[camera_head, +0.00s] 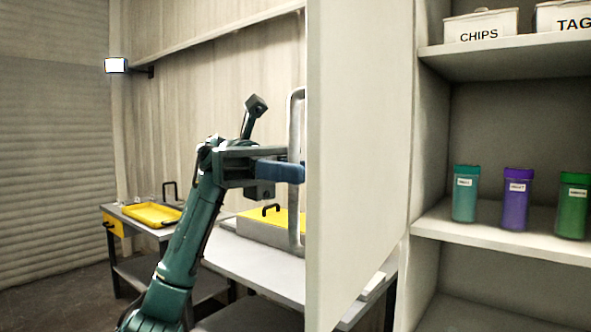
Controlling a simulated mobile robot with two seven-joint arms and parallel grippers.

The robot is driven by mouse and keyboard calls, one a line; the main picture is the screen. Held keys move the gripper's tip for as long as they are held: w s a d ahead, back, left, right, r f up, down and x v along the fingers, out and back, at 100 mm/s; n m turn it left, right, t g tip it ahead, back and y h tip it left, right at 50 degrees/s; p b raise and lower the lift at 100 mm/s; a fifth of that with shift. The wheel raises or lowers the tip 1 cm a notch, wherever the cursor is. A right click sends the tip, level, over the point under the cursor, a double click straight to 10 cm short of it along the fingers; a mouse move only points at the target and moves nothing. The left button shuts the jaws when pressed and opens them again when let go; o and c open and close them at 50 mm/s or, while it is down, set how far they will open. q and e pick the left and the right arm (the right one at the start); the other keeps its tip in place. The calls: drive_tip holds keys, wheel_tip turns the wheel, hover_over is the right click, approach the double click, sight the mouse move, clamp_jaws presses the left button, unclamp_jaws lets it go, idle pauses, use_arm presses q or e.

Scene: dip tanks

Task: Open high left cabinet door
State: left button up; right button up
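The cabinet door (358,150) is a pale panel that stands swung open, its near face filling the middle of the view. Its long vertical handle (296,120) shows past the panel's left edge, on the far face. My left gripper (282,172), with blue fingers on a green arm, is at the handle about halfway along it. The fingers overlap the handle, and their tips end at the door's edge. I cannot tell whether they are closed on the bar. My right gripper is not in view.
Inside the open cabinet, the upper shelf (505,57) holds bins labelled CHIPS and TAG. The lower shelf (500,236) holds teal, purple and green canisters. A workbench (265,272) with yellow-topped items stands behind my arm, and a yellow tray (152,215) lies farther left.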

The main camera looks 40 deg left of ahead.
use_arm(q)
drive_tip(key=shift+a, duration=0.15)
drive_tip(key=w+a, duration=0.2)
drive_tip(key=a, duration=1)
drive_tip(key=shift+a, duration=0.4)
